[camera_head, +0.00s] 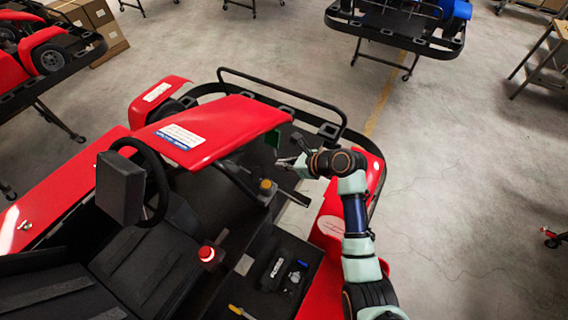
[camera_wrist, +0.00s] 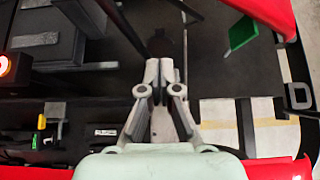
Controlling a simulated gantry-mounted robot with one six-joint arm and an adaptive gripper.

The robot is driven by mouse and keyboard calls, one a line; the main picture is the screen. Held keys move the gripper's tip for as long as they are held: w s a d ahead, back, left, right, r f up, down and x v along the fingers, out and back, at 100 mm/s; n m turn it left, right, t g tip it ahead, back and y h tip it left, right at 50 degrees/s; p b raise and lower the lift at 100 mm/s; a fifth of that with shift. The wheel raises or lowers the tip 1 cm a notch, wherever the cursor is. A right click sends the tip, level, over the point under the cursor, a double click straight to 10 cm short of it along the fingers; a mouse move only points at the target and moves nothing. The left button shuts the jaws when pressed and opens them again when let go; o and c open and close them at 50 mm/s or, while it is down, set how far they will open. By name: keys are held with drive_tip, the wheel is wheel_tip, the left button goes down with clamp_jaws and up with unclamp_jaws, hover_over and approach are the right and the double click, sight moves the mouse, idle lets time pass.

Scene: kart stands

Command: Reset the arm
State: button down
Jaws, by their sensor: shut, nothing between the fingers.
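My gripper (camera_head: 289,163) is at the front of the red kart (camera_head: 222,122), beside the edge of its front panel and over the opening to the dark interior. In the wrist view my gripper (camera_wrist: 159,76) has its fingertips together, with nothing between them. My arm comes in from the lower right of the head view, passing over the kart's red side. A small green panel (camera_wrist: 241,33) shows to the right of the fingers in the wrist view, apart from them.
The kart has a steering wheel (camera_head: 144,170), a seat (camera_head: 142,265), a red button (camera_head: 206,253) and a floor tray with small tools (camera_head: 283,272). A black front bumper (camera_head: 285,92) curves beyond. Other karts stand at the top; open concrete floor (camera_head: 470,180) lies right.

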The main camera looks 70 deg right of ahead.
idle(0.4)
drive_tip(key=w+a+r+n, duration=0.2)
drive_tip(key=w+a+n, duration=0.2)
drive_tip(key=a+n, duration=0.35)
drive_tip(key=w+a+r+n, duration=0.25)
drive_tip(key=a+n, duration=0.35)
drive_tip(key=a, duration=0.3)
drive_tip(key=w+a+r+n, duration=0.2)
drive_tip(key=w+a+n, duration=0.2)
drive_tip(key=a+n, duration=0.3)
drive_tip(key=s+a+r+n+t, duration=0.1)
drive_tip(key=a+r+n, duration=0.3)
drive_tip(key=a+n, duration=0.4)
drive_tip(key=s+a+r+n+t+y, duration=0.1)
drive_tip(key=s+a+r+n, duration=0.3)
drive_tip(key=a+n, duration=0.5)
drive_tip(key=a+r, duration=0.1)
drive_tip(key=a, duration=0.2)
drive_tip(key=shift+r, duration=0.1)
